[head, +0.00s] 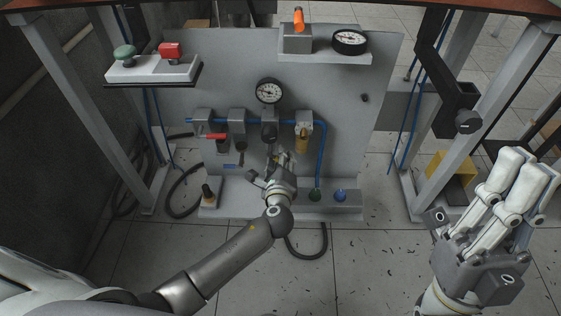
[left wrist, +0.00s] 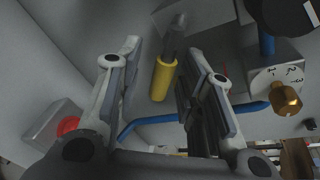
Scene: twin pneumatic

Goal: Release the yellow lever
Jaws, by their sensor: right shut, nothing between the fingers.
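The yellow lever (left wrist: 163,78) shows in the left wrist view as a yellow sleeve on a grey shaft. It stands between the two fingers of my left gripper (left wrist: 165,48), with a clear gap to the left finger and the right finger close beside it. The left gripper is open. In the head view my left gripper (head: 283,160) is in front of the grey panel, below the gauge, and mostly hides the lever. My right gripper (head: 518,178) is shut and empty at the right, away from the panel.
The grey panel (head: 345,85) carries a round gauge (head: 268,91), a blue pipe (head: 320,160), a red-handled valve (head: 212,136) and a brass knob (head: 302,141). A control box (head: 150,69) with green and red buttons is at left.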

